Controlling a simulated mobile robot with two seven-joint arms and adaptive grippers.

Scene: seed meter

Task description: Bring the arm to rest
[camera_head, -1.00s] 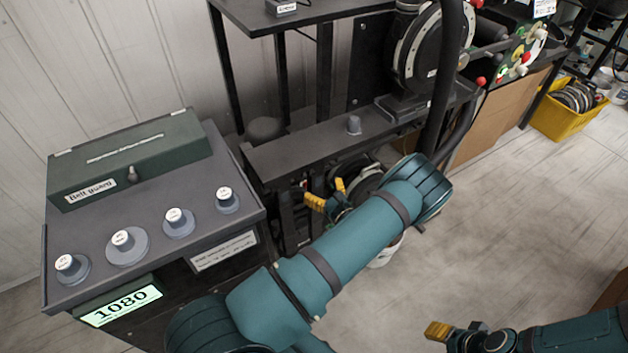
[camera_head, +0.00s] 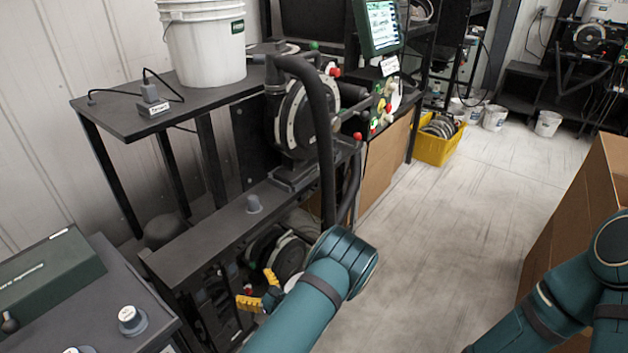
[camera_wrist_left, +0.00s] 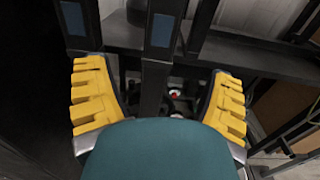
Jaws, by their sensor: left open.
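My left arm (camera_head: 305,305) reaches in from the bottom of the head view. My left gripper (camera_head: 259,289) has yellow fingers and hangs beside the dark machine stand (camera_head: 205,235). In the left wrist view the left gripper (camera_wrist_left: 157,102) has its two yellow fingers wide apart with nothing held between them. Dark frame posts show beyond the fingers; contact cannot be told. My right arm (camera_head: 560,300) shows at the lower right of the head view; its gripper is out of the picture.
A grey bench with knobs (camera_head: 132,320) stands at lower left. A white bucket (camera_head: 205,45) sits on a black shelf (camera_head: 125,115). A yellow crate (camera_head: 432,150) is on the floor, a cardboard box (camera_head: 585,215) at right. Floor (camera_head: 440,230) between is clear.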

